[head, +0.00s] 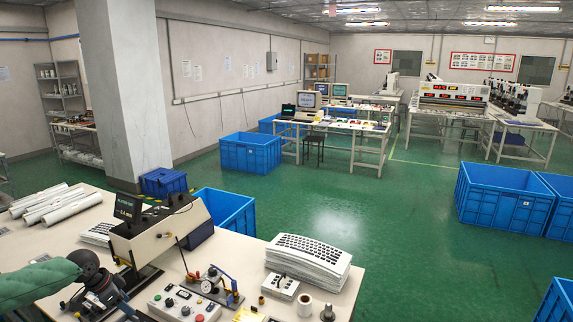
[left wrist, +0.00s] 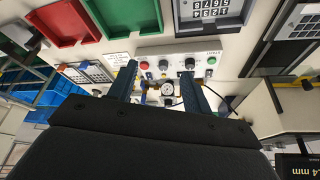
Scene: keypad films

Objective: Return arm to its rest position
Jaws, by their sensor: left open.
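My left arm comes in at the lower left of the head view, and its dark gripper (head: 112,303) is low over the front of the workbench (head: 200,262), partly cut off by the frame edge. In the left wrist view the two fingers of my left gripper (left wrist: 159,72) stand apart with nothing held between them. Beyond the fingers are the control box (left wrist: 200,66) with its coloured buttons and a round gauge (left wrist: 168,89). My right gripper is in neither view.
A beige machine with a display (head: 150,236) stands close beside the left gripper. The control box (head: 183,306), a gauge fixture (head: 212,285) and a stack of keypad sheets (head: 308,262) lie to the right. White rolls (head: 55,205) lie at the left. Blue crates (head: 250,153) stand on the floor.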

